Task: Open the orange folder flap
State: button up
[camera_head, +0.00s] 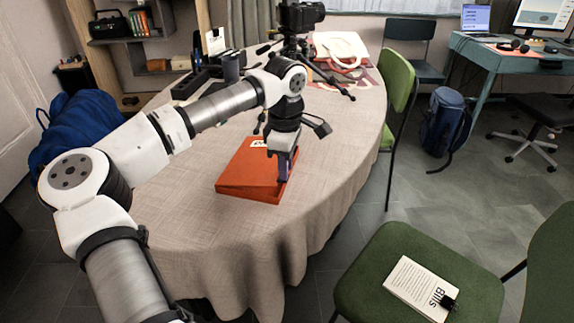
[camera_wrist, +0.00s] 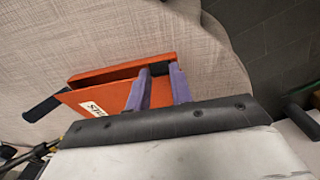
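The orange folder (camera_head: 240,178) lies on the cloth-covered table near its front right edge, with a white label on top. In the wrist view the folder (camera_wrist: 110,95) shows its label and a dark gap along one edge, between two orange layers. My gripper (camera_head: 283,180) is at the folder's right side, pointing down. In the wrist view the two purple fingers of my gripper (camera_wrist: 160,72) stand apart at that edge, with orange and a dark patch visible between them. Whether either finger touches the flap cannot be told.
A tripod with a camera (camera_head: 298,18) stands on the table behind my arm, its legs spread. A dark cup (camera_head: 231,68) and black items are at the back left. A green chair (camera_head: 398,85) stands right of the table. The tablecloth in front of the folder is clear.

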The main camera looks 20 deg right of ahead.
jog(key=shift+w+a+r+p, duration=0.2)
jog(key=shift+r+p, duration=0.2)
jog(key=shift+r, duration=0.2)
jog(key=shift+w+a+r+p, duration=0.1)
jog(key=shift+a+r+p, duration=0.15)
jog(key=shift+r+p, duration=0.3)
jog(key=shift+w+a+r+p, duration=0.2)
jog(key=shift+r+p, duration=0.1)
jog(key=shift+r, duration=0.35)
jog(key=w+a+r+p, duration=0.3)
jog(key=a+r+p, duration=0.2)
jog(key=r, duration=0.1)
jog(key=shift+w+r+p, duration=0.15)
jog(key=shift+r+p, duration=0.1)
jog(key=shift+p, duration=0.05)
dwell(0.7)
jog(key=shift+w+r, duration=0.1)
jog(key=shift+w+a+r+p, duration=0.3)
jog(key=shift+w+a+p, duration=0.1)
jog(key=shift+a, duration=0.1)
jog(key=shift+w+a+r+p, duration=0.3)
jog(key=shift+a+p, duration=0.1)
jog(key=shift+a, duration=0.2)
